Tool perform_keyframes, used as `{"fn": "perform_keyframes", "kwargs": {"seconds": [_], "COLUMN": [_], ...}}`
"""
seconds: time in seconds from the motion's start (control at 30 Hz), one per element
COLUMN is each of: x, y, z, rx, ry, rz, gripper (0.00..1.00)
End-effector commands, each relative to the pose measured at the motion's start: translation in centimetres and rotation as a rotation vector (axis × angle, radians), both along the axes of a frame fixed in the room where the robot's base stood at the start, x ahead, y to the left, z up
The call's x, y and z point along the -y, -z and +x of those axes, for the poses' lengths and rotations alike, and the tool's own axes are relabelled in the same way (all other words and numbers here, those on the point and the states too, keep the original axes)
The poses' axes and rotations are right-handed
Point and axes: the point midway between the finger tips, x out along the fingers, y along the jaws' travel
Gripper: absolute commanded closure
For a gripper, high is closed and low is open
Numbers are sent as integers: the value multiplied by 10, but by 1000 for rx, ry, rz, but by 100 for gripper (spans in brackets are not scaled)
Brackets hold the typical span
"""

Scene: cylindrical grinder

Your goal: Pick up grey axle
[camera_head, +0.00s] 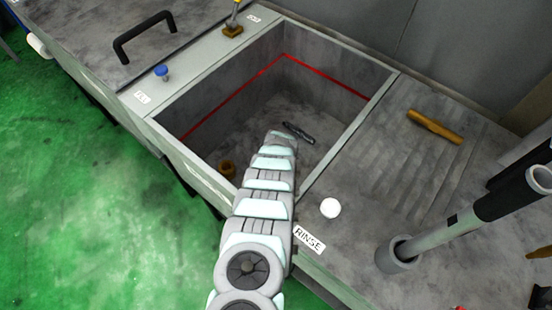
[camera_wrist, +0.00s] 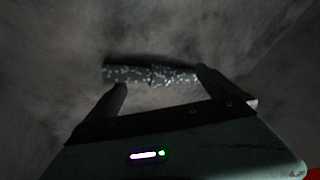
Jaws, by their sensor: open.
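The grey axle (camera_head: 298,133) lies on the floor of the sunken tank, near its right wall, in the head view. In the wrist view the axle (camera_wrist: 150,75) is a dark grey stepped bar with pale specks, lying crosswise just ahead of the fingertips. My gripper (camera_wrist: 160,80) is open, with one finger toward each end of the axle. The right fingertip overlaps the axle's right end in the picture; I cannot tell whether they touch. In the head view my arm reaches down into the tank and hides the gripper.
The tank's rim (camera_head: 345,138) and walls surround my arm, and a red line runs around the inside. An orange-brown bar (camera_head: 434,126) lies on the ribbed drainboard at right, near an upright pipe (camera_head: 465,222).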

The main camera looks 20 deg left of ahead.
Motion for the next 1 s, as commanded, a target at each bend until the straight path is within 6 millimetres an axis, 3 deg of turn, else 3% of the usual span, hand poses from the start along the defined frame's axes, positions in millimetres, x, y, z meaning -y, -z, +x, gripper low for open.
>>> {"fn": "perform_keyframes", "kwargs": {"seconds": [0.33,1.0], "x": [0,1], "y": [2,3], "z": [0,-1], "rx": [-1,-4], "ry": [0,0], "rz": [-1,-2], "gripper": [2,56]}}
